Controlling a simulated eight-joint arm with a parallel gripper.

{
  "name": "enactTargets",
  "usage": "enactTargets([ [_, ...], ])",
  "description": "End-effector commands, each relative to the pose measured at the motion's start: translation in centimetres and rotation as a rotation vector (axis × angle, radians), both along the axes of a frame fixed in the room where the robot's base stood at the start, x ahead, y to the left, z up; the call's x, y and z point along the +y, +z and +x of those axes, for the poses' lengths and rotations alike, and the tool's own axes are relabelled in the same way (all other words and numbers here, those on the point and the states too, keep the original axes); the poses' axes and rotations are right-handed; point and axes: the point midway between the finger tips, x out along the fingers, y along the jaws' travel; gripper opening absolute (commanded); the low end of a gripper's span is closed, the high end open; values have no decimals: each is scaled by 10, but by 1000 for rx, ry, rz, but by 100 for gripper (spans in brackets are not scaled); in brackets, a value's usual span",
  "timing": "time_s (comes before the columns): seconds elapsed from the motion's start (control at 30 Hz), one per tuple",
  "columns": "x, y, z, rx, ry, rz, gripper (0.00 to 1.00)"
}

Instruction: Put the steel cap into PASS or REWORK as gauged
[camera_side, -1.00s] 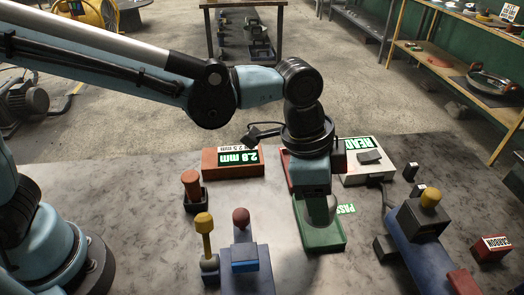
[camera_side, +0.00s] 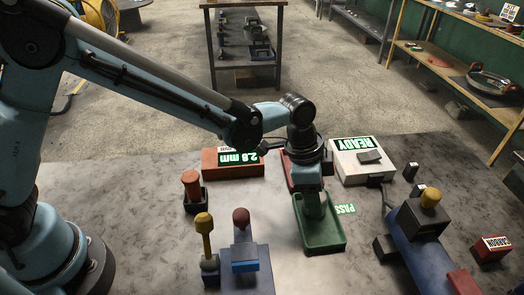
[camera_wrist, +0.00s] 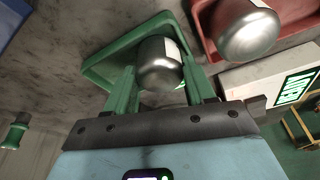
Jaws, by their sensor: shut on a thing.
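A steel cap (camera_wrist: 160,72) with a pale label sits between the green fingers of my gripper (camera_wrist: 162,84) in the wrist view. My gripper is shut on it. The cap is over or in the green tray (camera_wrist: 100,72); whether it touches the floor I cannot tell. In the side view my gripper (camera_side: 315,212) points down into the green tray (camera_side: 326,246), marked by a PASS label (camera_side: 345,209), and the cap is hidden. A red tray (camera_wrist: 200,22) beside it holds another steel cap (camera_wrist: 247,36). The gauge display (camera_side: 238,157) reads 2.8 mm.
A white box (camera_side: 362,172) showing READY stands behind and right of the green tray. A blue fixture (camera_side: 245,270) and a yellow-topped post (camera_side: 204,235) stand front left. A dark blue device (camera_side: 425,228) stands to the right. Bare table lies between the left fixtures and the tray.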

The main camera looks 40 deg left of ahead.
Motion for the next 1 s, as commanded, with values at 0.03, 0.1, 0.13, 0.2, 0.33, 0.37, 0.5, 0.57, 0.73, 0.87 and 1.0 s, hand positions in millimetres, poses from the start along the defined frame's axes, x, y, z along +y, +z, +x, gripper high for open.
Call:
enactTargets([
  [0.03,0,0,0,0,0,0,11],
  [0.1,0,0,0,0,0,0,11],
  [0.13,0,0,0,0,0,0,11],
  [0.2,0,-1,0,0,0,0,11],
  [0.33,0,-3,0,0,0,0,60],
  [0.37,0,-3,0,0,0,0,65],
  [0.5,0,-3,1,-3,1,1,80],
  [0.57,1,-3,1,-3,1,2,80],
  [0.73,1,-3,3,-7,3,2,80],
  [0.87,2,-3,3,-8,3,3,80],
  [1.0,2,1,3,-9,5,2,80],
])
